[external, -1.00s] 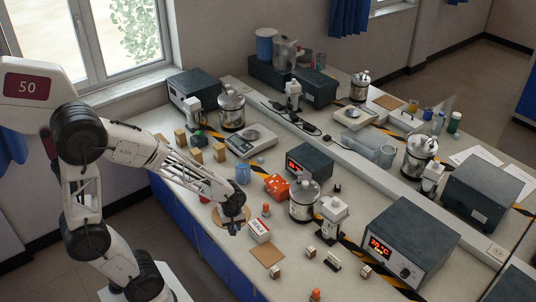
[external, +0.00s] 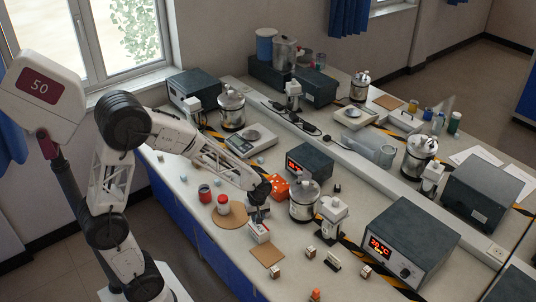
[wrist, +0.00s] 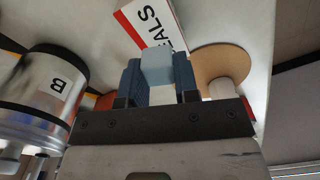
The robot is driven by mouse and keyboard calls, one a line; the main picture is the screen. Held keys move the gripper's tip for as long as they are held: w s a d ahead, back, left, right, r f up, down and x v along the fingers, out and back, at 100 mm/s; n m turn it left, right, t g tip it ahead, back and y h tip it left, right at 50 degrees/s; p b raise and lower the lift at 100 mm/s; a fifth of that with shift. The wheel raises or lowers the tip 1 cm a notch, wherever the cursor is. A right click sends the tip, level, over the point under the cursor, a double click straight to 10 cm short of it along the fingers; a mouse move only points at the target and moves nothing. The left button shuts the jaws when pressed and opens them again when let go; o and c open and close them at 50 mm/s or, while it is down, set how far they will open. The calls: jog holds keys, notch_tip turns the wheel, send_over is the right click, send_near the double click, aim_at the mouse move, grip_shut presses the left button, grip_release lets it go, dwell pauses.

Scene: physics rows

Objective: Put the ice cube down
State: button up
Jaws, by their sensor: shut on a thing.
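My gripper (wrist: 158,82) is shut on a pale blue ice cube (wrist: 157,66), held between its blue finger pads in the wrist view. In the external view my gripper (external: 258,214) is just behind and above a white and red box (external: 259,233); the cube cannot be made out there. The box, with lettering ending in "ALS", also shows just beyond the cube in the wrist view (wrist: 135,22). I cannot tell how high the cube is above the bench.
An orange box (external: 278,186) and a metal vessel (external: 304,204) are behind and right. A flat brown square (external: 268,254) lies in front. Bare bench (external: 225,240) shows front left.

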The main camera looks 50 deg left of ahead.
aim_at(259, 225)
jog(key=shift+w, duration=0.25)
jog(key=shift+f, duration=1.75)
jog(key=o, duration=0.9)
jog(key=shift+f, duration=0.1)
jog(key=shift+r, duration=6.1)
